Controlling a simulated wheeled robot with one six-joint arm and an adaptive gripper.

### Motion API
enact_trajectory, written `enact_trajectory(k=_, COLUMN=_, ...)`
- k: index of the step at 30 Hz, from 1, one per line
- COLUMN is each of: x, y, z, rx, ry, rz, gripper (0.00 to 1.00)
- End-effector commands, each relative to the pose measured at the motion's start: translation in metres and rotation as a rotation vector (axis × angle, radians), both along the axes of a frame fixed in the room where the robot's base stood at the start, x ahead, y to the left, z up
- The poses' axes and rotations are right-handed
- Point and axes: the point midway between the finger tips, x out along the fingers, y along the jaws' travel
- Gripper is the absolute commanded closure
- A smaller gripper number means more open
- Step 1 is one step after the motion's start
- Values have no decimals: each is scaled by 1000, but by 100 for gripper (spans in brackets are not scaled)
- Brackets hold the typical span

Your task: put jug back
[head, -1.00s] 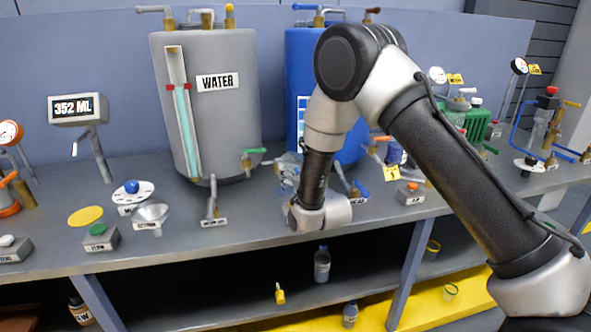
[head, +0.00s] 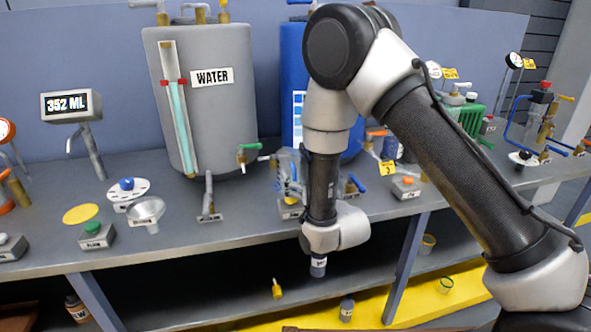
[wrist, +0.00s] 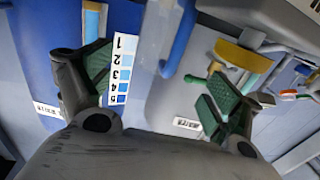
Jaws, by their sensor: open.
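A clear, bluish jug (head: 287,168) stands upright on the bench in the head view, in front of the gap between the grey and blue tanks. It is partly hidden by my arm, and I cannot tell exactly what it rests on. My gripper (wrist: 158,78) is open and empty in the wrist view, its green-padded fingers spread apart with the two tanks beyond them. In the head view my wrist hangs at the bench's front edge, right of and nearer than the jug, and hides the fingers.
The grey water tank (head: 215,120) and blue tank (head: 290,60) stand behind. A grey button box (head: 405,188) stands right of my wrist. Bottles are on the shelf below.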

Motion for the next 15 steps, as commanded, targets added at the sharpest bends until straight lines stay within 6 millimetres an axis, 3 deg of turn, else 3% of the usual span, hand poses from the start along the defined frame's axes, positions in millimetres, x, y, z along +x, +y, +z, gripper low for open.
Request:
enact_trajectory(k=6, x=-25, y=-11, z=0, rx=-1, ry=0, rz=0, gripper=9)
enact_trajectory(k=15, x=-25, y=-15, z=3, rx=1, ry=8, rz=-5, gripper=9)
